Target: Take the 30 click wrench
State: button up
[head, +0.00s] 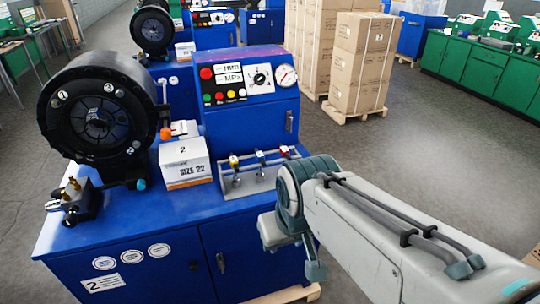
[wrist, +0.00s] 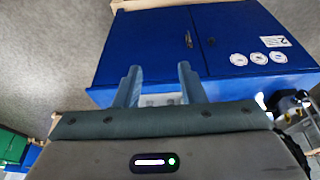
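Three small wrenches stand in a grey rack (head: 250,182) on the blue machine's top: a left one (head: 234,161), a middle one (head: 260,156) and a right one (head: 285,151). They carry coloured bands, but their markings are too small to read, so I cannot tell which is the 30 click wrench. My gripper (wrist: 160,88) is open in the wrist view, its two fingers apart with nothing held between them. It points towards the blue cabinet. In the head view my arm is to the right of the rack and in front of the cabinet, apart from the wrenches.
The blue cabinet (head: 150,272) carries a black crimper head (head: 97,110), a white box marked SIZE 22 (head: 184,160) and a control panel (head: 248,84). A brass-fitted block (head: 75,200) sits at the left edge. Stacked cartons (head: 360,62) stand behind; the floor (head: 430,150) at right is clear.

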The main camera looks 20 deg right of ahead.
aim_at(260, 157)
jog(key=u, duration=0.05)
jog(key=i, duration=0.95)
